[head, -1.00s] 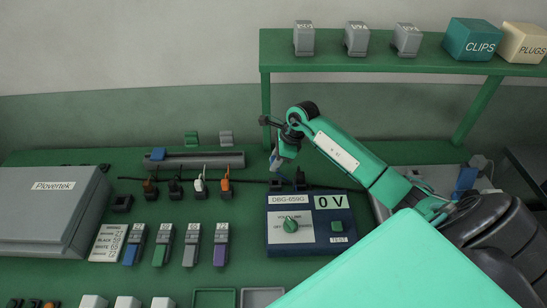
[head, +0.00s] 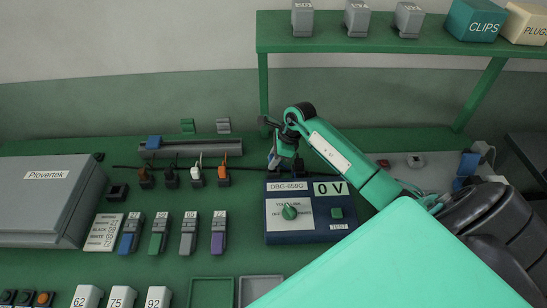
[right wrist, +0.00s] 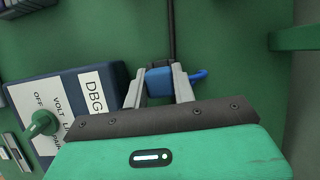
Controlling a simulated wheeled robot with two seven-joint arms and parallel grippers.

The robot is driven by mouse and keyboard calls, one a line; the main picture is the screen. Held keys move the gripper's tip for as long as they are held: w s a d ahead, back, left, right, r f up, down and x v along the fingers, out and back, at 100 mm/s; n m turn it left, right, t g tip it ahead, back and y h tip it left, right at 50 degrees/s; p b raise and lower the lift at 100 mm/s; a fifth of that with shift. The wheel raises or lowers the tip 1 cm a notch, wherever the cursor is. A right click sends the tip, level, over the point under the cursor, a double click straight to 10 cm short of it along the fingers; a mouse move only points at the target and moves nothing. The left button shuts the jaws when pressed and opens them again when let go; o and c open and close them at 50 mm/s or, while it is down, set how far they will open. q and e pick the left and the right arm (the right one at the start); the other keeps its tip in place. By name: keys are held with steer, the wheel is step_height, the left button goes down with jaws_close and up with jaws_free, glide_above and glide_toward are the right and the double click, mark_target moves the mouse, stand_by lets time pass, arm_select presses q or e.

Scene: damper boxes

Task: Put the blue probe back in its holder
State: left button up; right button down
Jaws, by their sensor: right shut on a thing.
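My right gripper (right wrist: 157,88) is shut on the blue probe (right wrist: 159,82), whose blue body shows between the fingers in the right wrist view. A blue cable curls out to the right of the fingers. In the head view my right gripper (head: 275,158) hangs low, just behind the blue DBG-659G meter (head: 310,235). Small dark holder-like pieces stand close behind the meter, partly hidden by the gripper. I cannot tell whether the probe touches a holder. My left gripper is not in view.
The meter reads 0 V. A grey Plovertek case (head: 45,205) lies at the far left.

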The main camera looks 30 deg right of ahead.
steer(key=shift+f+b, duration=1)
steer(key=shift+f, duration=0.25)
steer(key=c, duration=1.1)
jaws_free()
steer(key=shift+r, duration=0.1)
steer(key=shift+o, duration=0.2)
steer(key=b+v, duration=0.3)
steer(key=v, duration=1)
steer(key=shift+r, duration=0.4)
steer(key=shift+s, duration=0.15)
